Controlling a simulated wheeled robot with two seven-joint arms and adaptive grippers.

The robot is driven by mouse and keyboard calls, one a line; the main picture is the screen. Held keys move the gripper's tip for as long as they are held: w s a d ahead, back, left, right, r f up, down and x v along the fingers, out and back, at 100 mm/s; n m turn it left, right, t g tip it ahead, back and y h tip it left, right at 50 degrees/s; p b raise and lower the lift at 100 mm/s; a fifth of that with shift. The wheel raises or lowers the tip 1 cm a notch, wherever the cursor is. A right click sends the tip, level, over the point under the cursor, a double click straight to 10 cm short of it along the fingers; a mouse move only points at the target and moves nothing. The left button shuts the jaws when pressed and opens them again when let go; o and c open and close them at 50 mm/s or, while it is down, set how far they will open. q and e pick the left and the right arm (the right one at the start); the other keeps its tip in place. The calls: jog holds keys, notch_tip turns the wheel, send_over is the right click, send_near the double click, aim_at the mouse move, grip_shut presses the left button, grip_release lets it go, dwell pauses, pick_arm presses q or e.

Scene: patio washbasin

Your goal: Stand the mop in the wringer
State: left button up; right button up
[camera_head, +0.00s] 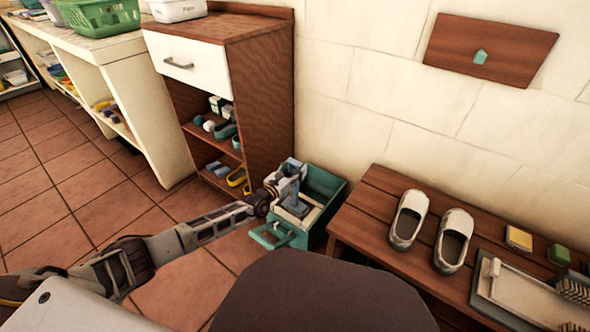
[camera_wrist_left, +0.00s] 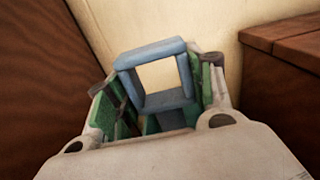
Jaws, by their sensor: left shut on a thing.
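The wringer is a green open-topped box (camera_head: 325,186) on the tiled floor, between the wooden cabinet and the low bench. A green pedal-like part (camera_head: 271,237) sticks out at its near side. My left gripper (camera_head: 286,183) is over the wringer's opening, shut on a blue-grey thing (camera_head: 291,196), seemingly the mop. In the left wrist view this is a blue square loop (camera_wrist_left: 152,53) between the fingers of my left gripper (camera_wrist_left: 160,88). The mop's lower part is mostly hidden, so I cannot tell whether it touches the wringer's bottom. My right gripper is not in view.
The brown cabinet (camera_head: 265,95) with shoes on its shelves stands behind left. The bench (camera_head: 372,216) at right holds white slip-on shoes (camera_head: 409,220), brushes and a tray (camera_head: 530,298). A wall (camera_head: 345,130) is close behind. Floor at left is clear.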

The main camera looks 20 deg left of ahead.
pick_arm(q)
jog(key=shift+r, duration=0.1)
jog(key=o, duration=1.3)
jog(key=shift+c, duration=0.2)
jog(key=v, duration=1.2)
jog(key=shift+r, duration=0.1)
